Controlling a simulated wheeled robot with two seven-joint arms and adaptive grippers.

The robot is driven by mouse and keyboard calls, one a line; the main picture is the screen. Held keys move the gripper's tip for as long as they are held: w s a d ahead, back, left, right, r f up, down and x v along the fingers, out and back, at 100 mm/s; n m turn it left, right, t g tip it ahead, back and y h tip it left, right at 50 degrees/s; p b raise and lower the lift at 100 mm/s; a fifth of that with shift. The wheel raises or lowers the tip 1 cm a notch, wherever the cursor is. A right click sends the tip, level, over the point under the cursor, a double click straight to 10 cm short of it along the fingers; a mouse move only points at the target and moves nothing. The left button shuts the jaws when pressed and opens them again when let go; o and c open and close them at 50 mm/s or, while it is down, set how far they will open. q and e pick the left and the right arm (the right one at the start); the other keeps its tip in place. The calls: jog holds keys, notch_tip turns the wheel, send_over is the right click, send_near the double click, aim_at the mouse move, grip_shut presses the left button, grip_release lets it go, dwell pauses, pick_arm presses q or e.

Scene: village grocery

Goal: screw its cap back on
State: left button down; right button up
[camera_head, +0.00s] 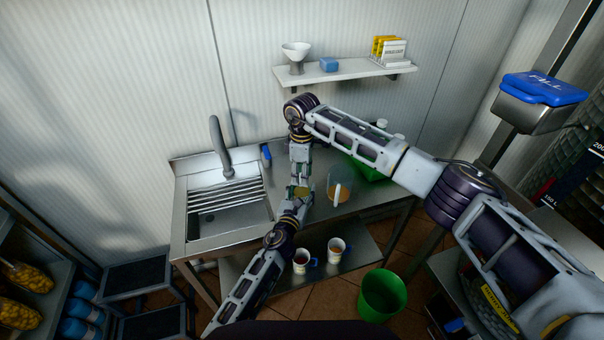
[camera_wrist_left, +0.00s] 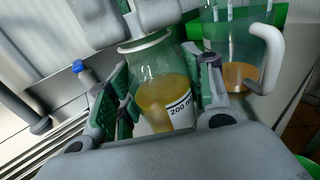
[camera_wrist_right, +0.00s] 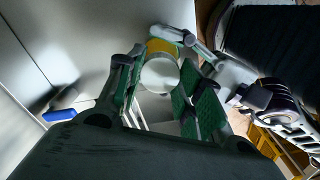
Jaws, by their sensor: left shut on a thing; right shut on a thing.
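My left gripper (camera_wrist_left: 163,80) is shut on the sides of a clear glass jar (camera_wrist_left: 155,70) with yellow liquid and a white label reading "200 m…". The jar also shows small in the head view (camera_head: 300,191). My right gripper (camera_head: 300,178) points down above it from the far side. In the right wrist view its green-padded fingers (camera_wrist_right: 163,78) are shut on a round white cap (camera_wrist_right: 160,76), with yellow behind it. The fingers hide much of the jar's mouth, so I cannot tell whether the cap touches the thread.
A clear measuring jug (camera_head: 338,188) with amber liquid stands close right of the grippers, near a green container (camera_head: 368,172). A sink (camera_head: 228,195) with a tap lies left. Two mugs (camera_head: 336,250) stand on the lower shelf; a green bin (camera_head: 382,296) is on the floor.

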jog(key=m, duration=0.3)
dwell(0.4)
jog(key=o, duration=0.7)
jog(key=shift+c, duration=0.2)
jog(key=shift+r, duration=0.15)
jog(key=shift+r, duration=2.1)
jog(key=shift+c, duration=0.2)
